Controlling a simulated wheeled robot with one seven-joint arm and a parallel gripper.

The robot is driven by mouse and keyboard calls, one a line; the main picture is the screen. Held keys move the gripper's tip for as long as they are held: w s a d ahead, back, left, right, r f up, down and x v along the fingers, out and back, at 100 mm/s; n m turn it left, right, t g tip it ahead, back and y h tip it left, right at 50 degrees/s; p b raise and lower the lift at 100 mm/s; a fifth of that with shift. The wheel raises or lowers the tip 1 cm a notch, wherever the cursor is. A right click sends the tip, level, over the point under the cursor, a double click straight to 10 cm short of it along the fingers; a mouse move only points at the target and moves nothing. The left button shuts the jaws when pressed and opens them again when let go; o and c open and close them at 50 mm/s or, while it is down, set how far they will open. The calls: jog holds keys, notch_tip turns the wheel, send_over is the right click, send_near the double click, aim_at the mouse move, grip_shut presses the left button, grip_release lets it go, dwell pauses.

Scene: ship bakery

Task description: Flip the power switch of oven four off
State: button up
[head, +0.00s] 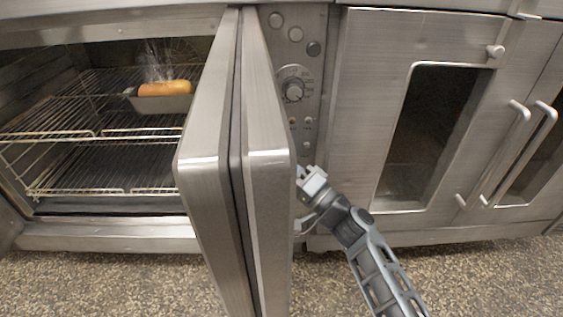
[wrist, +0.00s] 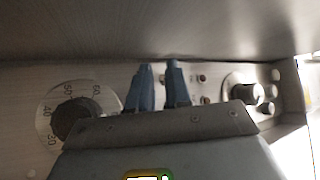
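The control panel (head: 293,90) of the oven is a narrow metal strip right of the open door. It carries round buttons at the top, a dial (head: 293,90) in the middle and small switches or lamps (head: 307,122) below. I cannot tell which is the power switch, and no oven number is readable. My gripper (head: 303,190) is at the lower panel, partly behind the door's edge.
The open oven door (head: 235,150) stands out close to the left of my gripper. Inside the oven, a steaming loaf (head: 165,87) sits in a pan (head: 160,103) on a wire rack (head: 90,135). Closed doors with windows and handles (head: 508,150) are at the right. The speckled floor (head: 480,280) is clear.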

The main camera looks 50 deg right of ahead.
jog(key=v, duration=0.8)
jog(key=shift+p, duration=0.4)
